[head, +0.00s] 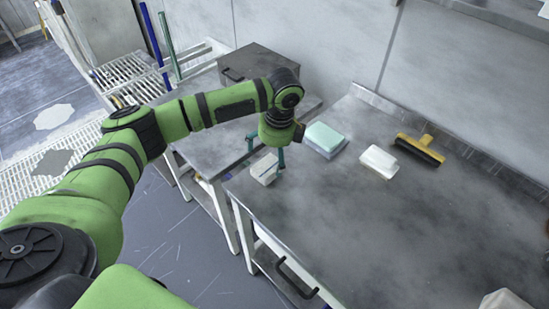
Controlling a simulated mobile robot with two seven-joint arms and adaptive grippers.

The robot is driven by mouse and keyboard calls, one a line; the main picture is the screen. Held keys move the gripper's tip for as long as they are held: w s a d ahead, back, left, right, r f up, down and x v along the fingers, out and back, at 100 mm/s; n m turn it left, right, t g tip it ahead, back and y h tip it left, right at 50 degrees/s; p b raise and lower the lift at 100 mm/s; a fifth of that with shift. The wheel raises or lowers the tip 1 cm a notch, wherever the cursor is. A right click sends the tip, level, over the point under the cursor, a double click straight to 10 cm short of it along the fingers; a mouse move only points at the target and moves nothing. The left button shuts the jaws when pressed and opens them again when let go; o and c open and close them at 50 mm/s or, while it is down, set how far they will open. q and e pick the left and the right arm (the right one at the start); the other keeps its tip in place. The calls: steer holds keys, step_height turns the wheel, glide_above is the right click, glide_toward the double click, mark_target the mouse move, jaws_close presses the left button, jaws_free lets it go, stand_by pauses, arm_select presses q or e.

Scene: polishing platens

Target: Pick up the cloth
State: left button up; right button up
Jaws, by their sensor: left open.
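My left gripper (266,152) points down at the left end of the steel worktop, with its two teal fingers apart. Just below and between the fingers lies a small white folded piece with a blue stripe (264,169), which looks like a cloth. I cannot tell whether the fingers touch it. A mint-green folded stack (325,138), also cloth-like, lies to the right of the gripper. A white block-like bundle (379,161) lies further right. Which of these is the cloth is not certain. My right gripper is out of view.
A yellow brush (420,148) lies near the back of the steel worktop (370,235). A dark metal box (259,65) stands on the bench to the left. A white object (505,300) shows at the bottom right. The worktop's middle is clear.

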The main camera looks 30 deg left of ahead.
mark_target(267, 166)
arm_select(q)
steer(key=f, duration=0.2)
steer(key=a+f, duration=0.1)
steer(key=f, duration=0.1)
steer(key=shift+s+a+p, duration=0.15)
steer(key=shift+s+p, duration=0.05)
steer(key=shift+p, duration=0.2)
steer(key=shift+w+a+f, duration=0.15)
steer(key=shift+w+f, duration=0.05)
steer(key=shift+f, duration=0.9)
steer(key=c, duration=1.2)
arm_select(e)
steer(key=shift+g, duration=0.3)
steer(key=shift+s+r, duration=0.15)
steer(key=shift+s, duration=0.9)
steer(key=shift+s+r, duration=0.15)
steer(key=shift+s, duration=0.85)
